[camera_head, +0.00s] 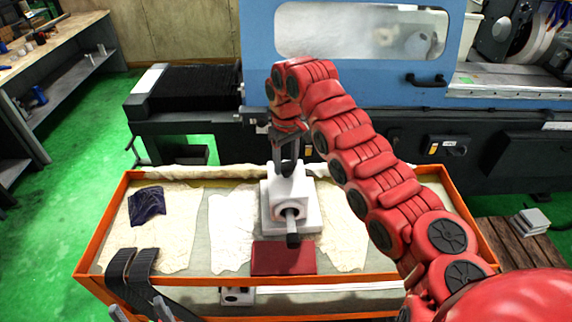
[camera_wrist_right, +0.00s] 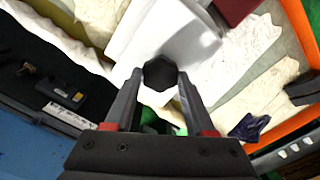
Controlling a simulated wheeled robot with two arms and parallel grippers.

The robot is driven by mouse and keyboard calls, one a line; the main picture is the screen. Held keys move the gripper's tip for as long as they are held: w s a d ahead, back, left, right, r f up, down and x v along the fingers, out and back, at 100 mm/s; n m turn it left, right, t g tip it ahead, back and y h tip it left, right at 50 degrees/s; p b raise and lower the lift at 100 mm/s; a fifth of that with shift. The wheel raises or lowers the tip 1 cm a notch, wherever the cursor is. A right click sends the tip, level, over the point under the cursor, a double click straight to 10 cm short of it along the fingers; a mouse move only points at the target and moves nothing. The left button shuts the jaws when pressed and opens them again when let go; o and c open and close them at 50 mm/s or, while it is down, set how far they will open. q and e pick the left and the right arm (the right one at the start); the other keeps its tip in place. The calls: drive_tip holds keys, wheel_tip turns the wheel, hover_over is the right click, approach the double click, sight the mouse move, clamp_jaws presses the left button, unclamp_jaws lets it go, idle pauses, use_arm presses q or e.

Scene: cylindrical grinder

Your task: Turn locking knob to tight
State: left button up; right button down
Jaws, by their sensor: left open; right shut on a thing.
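A white device (camera_head: 300,207) stands on the cloth-lined orange cart. In the right wrist view its dark, faceted locking knob (camera_wrist_right: 159,76) sits on a white face of the device (camera_wrist_right: 180,32). My right gripper (camera_head: 287,158) reaches down to the top of the device from behind. In the right wrist view my right gripper (camera_wrist_right: 160,82) has one finger on each side of the knob and is shut on it. In the head view the knob is largely hidden by the fingers. My left gripper (camera_head: 140,308) is open and empty at the bottom left, over the cart's front edge.
The orange cart (camera_head: 95,237) holds pale cloths, a dark blue cloth (camera_head: 147,205) and a dark red block (camera_head: 283,258) before the device. The blue and black grinder (camera_head: 255,45) stands close behind. A workbench (camera_head: 45,50) is at the far left, with free green floor between.

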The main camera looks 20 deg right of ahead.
drive_tip(key=m+b, duration=0.2)
drive_tip(key=m, duration=0.2)
drive_tip(key=shift+d+f+m, duration=0.1)
drive_tip(key=shift+m, duration=0.2)
drive_tip(key=m+b, duration=0.4)
drive_tip(key=shift+m+b, duration=0.55)
drive_tip(key=shift+m, duration=1.45)
drive_tip(key=m, duration=0.3)
drive_tip(key=shift+r+m, duration=0.25)
drive_tip(key=shift+m, duration=0.15)
drive_tip(key=m, duration=0.9)
drive_tip(key=shift+m, duration=1.9)
